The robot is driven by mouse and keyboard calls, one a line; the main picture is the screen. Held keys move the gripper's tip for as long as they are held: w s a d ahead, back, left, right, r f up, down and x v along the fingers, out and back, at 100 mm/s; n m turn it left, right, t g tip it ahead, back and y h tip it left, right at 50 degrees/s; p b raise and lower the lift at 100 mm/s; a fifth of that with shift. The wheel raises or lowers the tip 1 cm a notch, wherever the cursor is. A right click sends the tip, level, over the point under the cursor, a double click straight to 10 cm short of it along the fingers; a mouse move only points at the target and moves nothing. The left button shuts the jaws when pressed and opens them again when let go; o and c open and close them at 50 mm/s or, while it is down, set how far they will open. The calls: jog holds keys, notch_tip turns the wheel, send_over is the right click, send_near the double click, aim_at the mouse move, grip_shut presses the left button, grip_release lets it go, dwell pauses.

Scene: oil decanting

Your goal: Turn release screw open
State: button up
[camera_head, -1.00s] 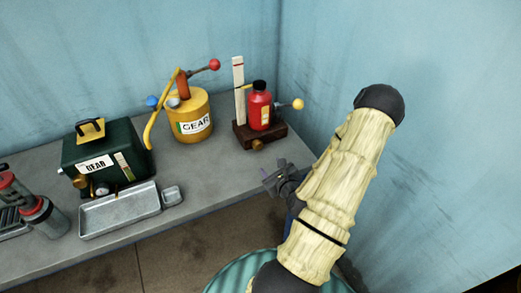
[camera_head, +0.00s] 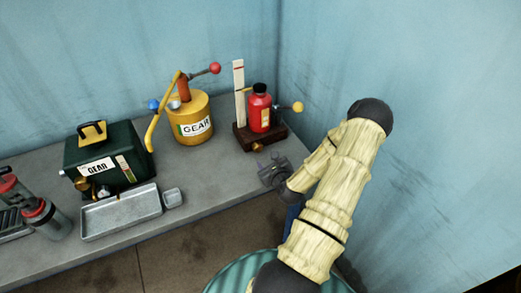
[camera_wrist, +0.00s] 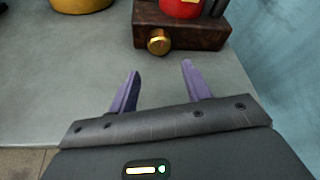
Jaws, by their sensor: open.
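The release screw (camera_wrist: 158,41) is a round brass knob on the front face of a dark wooden block (camera_wrist: 208,36). In the head view the brass screw (camera_head: 257,147) shows small at the front of the same block (camera_head: 270,138). A red bottle (camera_head: 259,110) with a black cap stands on the block. My gripper (camera_wrist: 160,72) has its two purple fingers spread apart with nothing between them. The screw lies beyond the fingertips, roughly in line with the gap, and is not touched. In the head view my gripper (camera_head: 273,165) is just in front of the block.
A yellow GEAR can (camera_head: 189,117) stands left of the block. A dark green GEAR box (camera_head: 103,155) and a metal tray (camera_head: 120,212) are further left. A lever with a yellow ball (camera_head: 297,107) sticks out right of the bottle. Bare grey bench lies before the block.

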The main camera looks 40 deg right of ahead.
aim_at(259, 150)
jog(key=p+x, duration=0.1)
jog(key=x, duration=0.8)
jog(key=shift+w+f, duration=0.1)
jog(key=shift+w, duration=0.3)
jog(key=shift+w+d+f, duration=0.1)
jog(key=shift+d, duration=0.05)
jog(key=c, duration=0.7)
